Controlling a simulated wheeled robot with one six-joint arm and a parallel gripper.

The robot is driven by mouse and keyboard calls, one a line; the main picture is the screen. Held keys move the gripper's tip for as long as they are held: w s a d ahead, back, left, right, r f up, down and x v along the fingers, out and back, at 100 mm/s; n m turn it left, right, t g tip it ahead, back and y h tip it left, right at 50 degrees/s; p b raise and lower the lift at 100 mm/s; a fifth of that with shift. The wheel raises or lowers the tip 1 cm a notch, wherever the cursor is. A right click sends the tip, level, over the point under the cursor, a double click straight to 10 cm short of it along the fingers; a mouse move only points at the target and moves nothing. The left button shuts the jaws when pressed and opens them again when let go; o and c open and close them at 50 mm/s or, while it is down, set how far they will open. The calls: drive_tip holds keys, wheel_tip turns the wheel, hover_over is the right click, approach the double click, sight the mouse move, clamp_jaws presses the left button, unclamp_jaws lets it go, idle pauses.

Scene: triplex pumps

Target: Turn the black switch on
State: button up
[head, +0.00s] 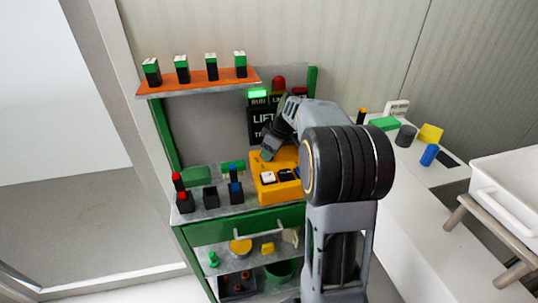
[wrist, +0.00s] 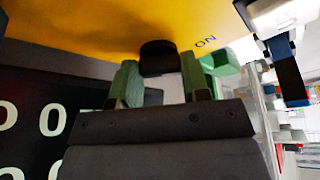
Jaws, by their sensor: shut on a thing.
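The yellow control box (head: 262,187) stands on the green workbench, and its yellow face (wrist: 90,25) fills the top of the wrist view. The black switch (wrist: 157,57) is a round dark knob on that face, with an "ON" label printed to its right. My gripper (wrist: 158,76) has its green fingers on either side of the black switch, shut on it. In the head view my gripper (head: 267,154) is at the back of the yellow box, and I cannot make out the black knob there.
A white rocker switch (head: 268,177) sits on the box's front; a white part (wrist: 283,14) shows in the wrist view. A dark sign (head: 262,118) with a lit green lamp (head: 257,93) stands behind. Red-topped and blue-topped black blocks (head: 236,190) stand left on the bench. An orange shelf (head: 200,84) is above.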

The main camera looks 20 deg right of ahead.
drive_tip(key=shift+n+g, duration=0.3)
drive_tip(key=shift+n, duration=0.7)
drive_tip(key=o, duration=0.9)
